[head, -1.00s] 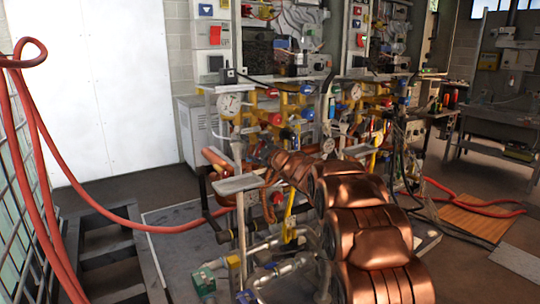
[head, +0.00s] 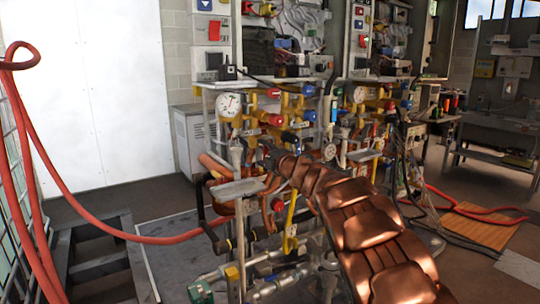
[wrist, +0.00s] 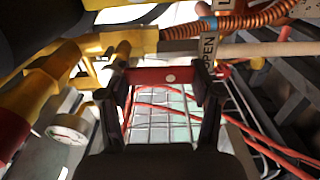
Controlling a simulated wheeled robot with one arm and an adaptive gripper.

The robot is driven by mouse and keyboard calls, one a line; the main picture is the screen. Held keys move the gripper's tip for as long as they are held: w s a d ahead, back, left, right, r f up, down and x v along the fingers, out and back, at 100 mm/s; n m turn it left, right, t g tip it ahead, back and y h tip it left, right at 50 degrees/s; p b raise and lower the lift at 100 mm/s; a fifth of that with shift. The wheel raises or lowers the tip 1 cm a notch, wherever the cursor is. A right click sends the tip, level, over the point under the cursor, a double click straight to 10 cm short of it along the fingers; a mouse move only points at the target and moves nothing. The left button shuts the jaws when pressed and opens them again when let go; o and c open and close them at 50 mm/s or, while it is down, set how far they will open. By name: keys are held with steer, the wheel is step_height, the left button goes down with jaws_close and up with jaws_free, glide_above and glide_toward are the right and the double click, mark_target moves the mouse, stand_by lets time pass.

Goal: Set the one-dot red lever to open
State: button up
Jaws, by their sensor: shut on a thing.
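The red lever (wrist: 152,76) with one white dot lies crosswise between the two dark fingertips of my gripper (wrist: 160,92) in the wrist view. My gripper is shut on it, one finger at each end. A white label reading OPEN (wrist: 208,48) is just to the right of the lever, beside a pale pipe. In the head view my copper-coloured arm reaches up and left to the yellow pipework, and the held lever cannot be made out there.
Yellow pipes (wrist: 50,70) and a round gauge (wrist: 70,128) are close on the left in the wrist view. A corrugated copper hose (wrist: 255,20) runs above. In the head view a red hose (head: 130,236) crosses the floor area at left, and another gauge (head: 229,104) stands on the rack.

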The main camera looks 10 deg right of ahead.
steer(key=shift+a, duration=0.1)
steer(key=o, duration=1.7)
steer(key=shift+s, duration=0.1)
steer(key=shift+v, duration=5.95)
